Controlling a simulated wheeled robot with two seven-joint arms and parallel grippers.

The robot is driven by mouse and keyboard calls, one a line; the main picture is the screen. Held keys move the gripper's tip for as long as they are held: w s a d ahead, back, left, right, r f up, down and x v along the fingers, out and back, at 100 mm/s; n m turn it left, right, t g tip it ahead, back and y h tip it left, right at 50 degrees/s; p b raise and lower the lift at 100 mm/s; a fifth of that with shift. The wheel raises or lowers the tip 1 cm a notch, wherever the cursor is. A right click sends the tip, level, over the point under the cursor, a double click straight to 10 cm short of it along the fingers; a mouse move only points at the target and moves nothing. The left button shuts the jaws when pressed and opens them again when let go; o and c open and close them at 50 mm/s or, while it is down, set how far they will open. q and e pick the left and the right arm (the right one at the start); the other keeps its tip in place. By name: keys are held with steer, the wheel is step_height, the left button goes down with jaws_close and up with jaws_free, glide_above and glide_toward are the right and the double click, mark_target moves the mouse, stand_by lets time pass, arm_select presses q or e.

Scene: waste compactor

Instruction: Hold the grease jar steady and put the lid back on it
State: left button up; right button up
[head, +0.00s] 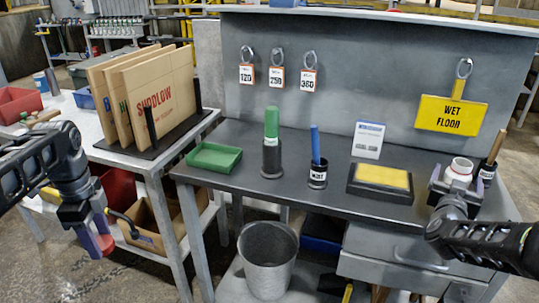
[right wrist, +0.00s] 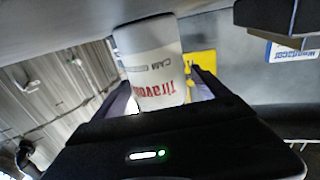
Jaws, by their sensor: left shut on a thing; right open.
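The grease jar (head: 460,168) is white and stands upright at the right end of the bench, its round mouth facing up with no lid on it. In the right wrist view the jar (right wrist: 150,65) shows red lettering and sits between my fingers. My right gripper (head: 459,184) is open around the jar. My left gripper (head: 97,240) is at the left, in front of the side table and well away from the jar. It is shut on a small red thing, seemingly the lid (head: 106,244), mostly hidden by the fingers.
A black holder with a wooden-handled tool (head: 491,160) stands close to the jar's right. A yellow pad in a black tray (head: 382,178) lies left of it. A black cup with a blue marker (head: 316,172), a green-topped tube (head: 271,145) and a green tray (head: 214,157) stand further left.

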stand_by(0.6)
steer(key=shift+r, duration=0.1)
jaws_close()
stand_by(0.6)
arm_select(q)
steer(key=shift+r+p, duration=0.6)
steer(key=shift+r, duration=0.05)
arm_select(e)
step_height(320, 180, up, 10)
steer(key=shift+r, duration=0.1)
steer(key=c, duration=0.6)
jaws_free()
steer(key=shift+c, duration=0.2)
jaws_close()
